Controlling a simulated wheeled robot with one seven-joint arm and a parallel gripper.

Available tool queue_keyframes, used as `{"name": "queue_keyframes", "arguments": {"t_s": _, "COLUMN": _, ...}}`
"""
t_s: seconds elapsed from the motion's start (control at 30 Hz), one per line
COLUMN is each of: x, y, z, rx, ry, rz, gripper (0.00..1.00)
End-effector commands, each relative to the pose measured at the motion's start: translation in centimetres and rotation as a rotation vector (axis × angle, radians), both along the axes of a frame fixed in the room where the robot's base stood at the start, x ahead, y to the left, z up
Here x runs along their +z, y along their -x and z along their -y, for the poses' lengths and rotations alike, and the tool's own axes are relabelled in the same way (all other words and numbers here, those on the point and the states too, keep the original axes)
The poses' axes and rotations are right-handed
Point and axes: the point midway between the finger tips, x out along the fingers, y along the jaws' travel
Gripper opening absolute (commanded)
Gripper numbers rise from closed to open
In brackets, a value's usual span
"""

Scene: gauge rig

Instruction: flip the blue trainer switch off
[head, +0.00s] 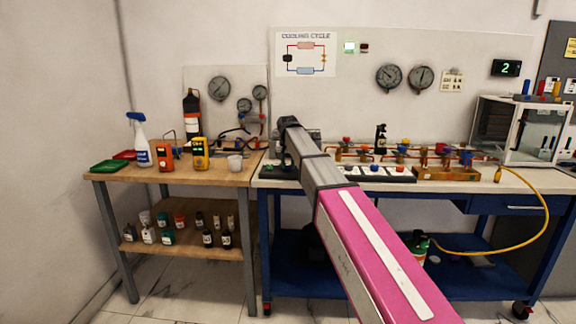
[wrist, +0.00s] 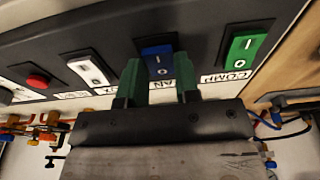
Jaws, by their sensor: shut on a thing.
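The blue trainer switch (wrist: 158,62) is a blue rocker with I and O marks on a dark panel in the wrist view. My gripper (wrist: 159,76) has green fingers, one at each side of the blue rocker, and is shut on it. I cannot tell from this angle which way the rocker is tipped.
On the same panel are a green switch (wrist: 242,48), a white switch (wrist: 90,69) and a red button (wrist: 38,82). A brass valve rig (head: 445,172) and a glass-fronted cabinet (head: 520,130) stand to the right. A wooden bench (head: 180,173) is at left.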

Motion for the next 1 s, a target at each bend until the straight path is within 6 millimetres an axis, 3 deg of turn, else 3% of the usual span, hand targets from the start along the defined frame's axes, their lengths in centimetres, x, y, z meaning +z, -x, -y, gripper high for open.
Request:
{"name": "queue_keyframes", "arguments": {"t_s": 0.37, "x": 0.0, "y": 0.0, "z": 0.0, "rx": 0.0, "ry": -0.001, "rz": -0.034, "gripper": 0.06}}
{"name": "queue_keyframes", "arguments": {"t_s": 0.4, "x": 0.0, "y": 0.0, "z": 0.0, "rx": 0.0, "ry": -0.001, "rz": -0.034, "gripper": 0.33}}
{"name": "queue_keyframes", "arguments": {"t_s": 0.47, "x": 0.0, "y": 0.0, "z": 0.0, "rx": 0.0, "ry": -0.001, "rz": -0.033, "gripper": 0.52}}
{"name": "queue_keyframes", "arguments": {"t_s": 0.5, "x": 0.0, "y": 0.0, "z": 0.0, "rx": 0.0, "ry": -0.001, "rz": -0.033, "gripper": 0.55}}
{"name": "queue_keyframes", "arguments": {"t_s": 0.83, "x": 0.4, "y": 0.0, "z": 0.0, "rx": 0.0, "ry": -0.001, "rz": -0.032, "gripper": 0.55}}
{"name": "queue_keyframes", "arguments": {"t_s": 1.0, "x": 2.4, "y": 0.2, "z": 0.0, "rx": 0.0, "ry": -0.002, "rz": -0.03, "gripper": 0.55}}
